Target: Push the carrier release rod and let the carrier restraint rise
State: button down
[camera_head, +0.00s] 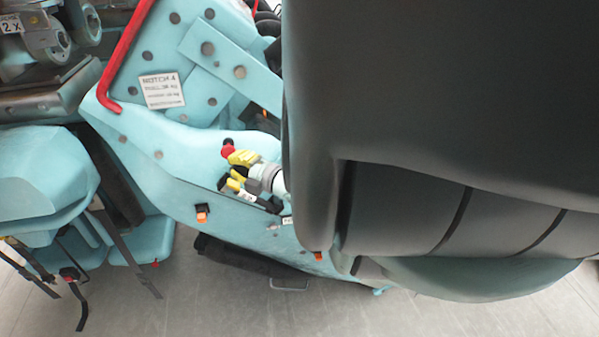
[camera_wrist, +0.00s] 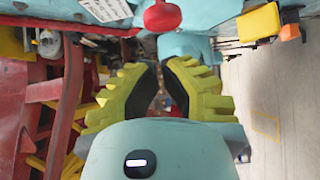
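The release rod appears to be the red round-headed knob (camera_head: 228,151) on the light blue carrier side. It also shows at the top centre of the wrist view (camera_wrist: 162,16), just beyond my fingertips. My gripper (camera_head: 233,171) has yellow fingers with dark pads and is close by the knob in the head view; contact cannot be told. In the wrist view my gripper (camera_wrist: 160,66) has a narrow gap between its fingertips, with nothing held. The carrier restraint may be the large dark padded part (camera_head: 440,110) filling the right of the head view; I cannot tell for certain.
A white label plate (camera_head: 162,90) and a red bar (camera_head: 122,55) are on the blue carrier body. Orange parts (camera_head: 202,214) sit low on its side. Blue seat parts with straps (camera_head: 45,185) are at left. Grey floor (camera_head: 215,305) is free at the bottom.

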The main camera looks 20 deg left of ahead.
jog(key=d+b, duration=0.1)
jog(key=d, duration=0.6)
jog(key=shift+s+d, duration=0.3)
jog(key=shift+s, duration=0.05)
dwell(0.6)
jog(key=shift+t, duration=0.3)
